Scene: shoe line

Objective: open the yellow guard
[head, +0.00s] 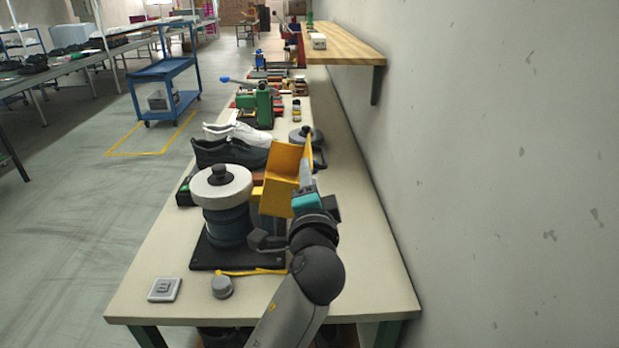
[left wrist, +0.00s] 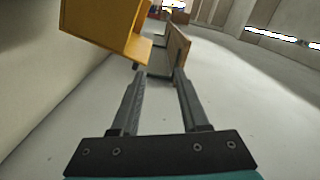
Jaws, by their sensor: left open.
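The yellow guard (head: 283,178) stands at the machine on the bench, its folded yellow plates upright in the head view. In the left wrist view the guard (left wrist: 100,22) fills the upper left, close beyond the fingers. My left gripper (head: 307,180), with a teal body, is at the guard's right side. In the left wrist view its two fingers (left wrist: 160,73) are apart. A thin tan panel (left wrist: 178,48) shows just past the fingertips, near the right one; I cannot tell whether it touches or belongs to the guard. My right gripper is not in view.
A round machine with a pale top (head: 221,187) stands left of the guard on a black base plate (head: 212,258). A grey knob (head: 222,287) and a switch plate (head: 164,290) are in front. Dark and white shoes (head: 238,133) lie behind. A wall (head: 490,150) borders the right.

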